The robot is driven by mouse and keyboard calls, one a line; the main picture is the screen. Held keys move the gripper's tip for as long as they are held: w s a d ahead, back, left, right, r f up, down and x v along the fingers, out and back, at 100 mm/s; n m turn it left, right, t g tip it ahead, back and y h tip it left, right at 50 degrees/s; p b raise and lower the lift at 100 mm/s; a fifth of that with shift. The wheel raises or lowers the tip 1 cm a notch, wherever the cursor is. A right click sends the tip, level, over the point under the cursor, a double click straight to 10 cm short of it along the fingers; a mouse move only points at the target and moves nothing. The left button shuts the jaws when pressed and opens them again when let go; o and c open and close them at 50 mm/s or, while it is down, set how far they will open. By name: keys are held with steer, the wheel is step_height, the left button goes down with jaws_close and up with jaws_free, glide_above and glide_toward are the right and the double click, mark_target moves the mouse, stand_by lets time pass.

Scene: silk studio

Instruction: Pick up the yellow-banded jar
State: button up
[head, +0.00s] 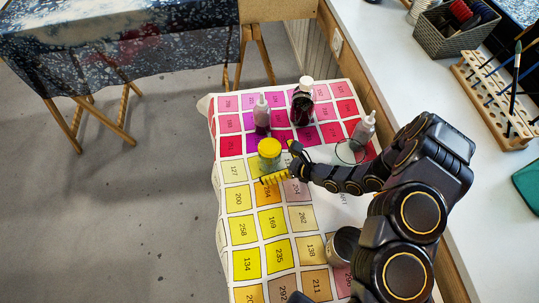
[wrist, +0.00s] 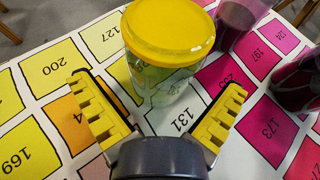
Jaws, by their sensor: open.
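The yellow-topped jar (head: 269,151) stands upright on the colour-chart cloth (head: 244,200), at the edge between the yellow and magenta squares. In the wrist view the jar (wrist: 170,50) shows a wide yellow top over a clear, greenish body. My gripper (head: 281,165) is open, low over the cloth at the jar's near right side. In the wrist view its two yellow ridged fingers (wrist: 158,86) are spread wide, with the jar ahead between their tips. Nothing is held. I cannot tell whether a finger touches the jar.
A squeeze bottle (head: 262,116) and a dark jar (head: 302,106) stand behind the yellow-topped jar. Another squeeze bottle (head: 363,130) stands on the right, by a clear round dish (head: 350,152). A metal cup (head: 344,245) stands nearer. The cloth's left side is clear.

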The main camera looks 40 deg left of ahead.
steer(key=shift+x, duration=0.8)
steer(key=c, duration=1.2)
steer(key=shift+r, duration=0.2)
